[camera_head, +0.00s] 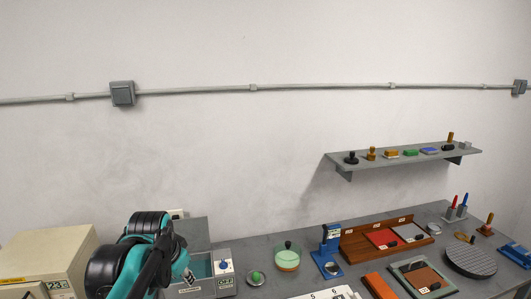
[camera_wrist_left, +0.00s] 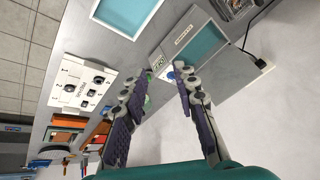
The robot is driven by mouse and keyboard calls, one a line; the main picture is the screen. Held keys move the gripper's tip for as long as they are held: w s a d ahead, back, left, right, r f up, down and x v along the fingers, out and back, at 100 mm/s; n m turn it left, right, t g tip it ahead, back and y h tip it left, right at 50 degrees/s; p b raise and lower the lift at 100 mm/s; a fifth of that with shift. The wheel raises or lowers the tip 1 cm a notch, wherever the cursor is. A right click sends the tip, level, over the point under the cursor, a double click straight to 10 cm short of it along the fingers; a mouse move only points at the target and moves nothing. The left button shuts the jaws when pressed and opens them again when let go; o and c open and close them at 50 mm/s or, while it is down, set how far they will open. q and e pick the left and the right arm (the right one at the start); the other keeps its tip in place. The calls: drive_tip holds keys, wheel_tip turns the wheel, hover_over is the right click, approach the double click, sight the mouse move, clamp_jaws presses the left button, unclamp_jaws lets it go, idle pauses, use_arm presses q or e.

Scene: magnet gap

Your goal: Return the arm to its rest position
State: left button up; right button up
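My left arm, teal and black, stands at the lower left of the head view, in front of the grey box-like unit with a teal basin (camera_head: 223,254). In the left wrist view my left gripper (camera_wrist_left: 157,74) has its two fingers spread well apart with nothing between them. The same unit shows beyond the fingertips in the wrist view, with its teal basin (camera_wrist_left: 200,46) and a small green display. In the head view the arm hides part of the unit, and the fingers are hard to make out. My right gripper is in neither view.
A beige instrument (camera_head: 45,260) stands left of the arm. Right along the bench are a green-topped round dish (camera_head: 286,260), a blue stamp press (camera_head: 329,250), a wooden tray (camera_head: 375,245) and a dark round plate (camera_head: 470,261). A wall shelf (camera_head: 400,160) holds several stamps.

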use_arm(q)
drive_tip(key=s+d+f+n+t+b, duration=0.1)
drive_tip(key=s+f+n+b, duration=0.1)
drive_tip(key=s+f, duration=0.6)
drive_tip(key=s+d+f+n+t+b, duration=0.1)
drive_tip(key=s+d+f+n+b, duration=0.1)
drive_tip(key=s+f, duration=0.7)
wheel_tip(320, 180, down, 2)
drive_tip(key=shift+s+d+n+b, duration=0.25)
drive_tip(key=shift+n+b, duration=0.25)
drive_tip(key=shift+b, duration=0.45)
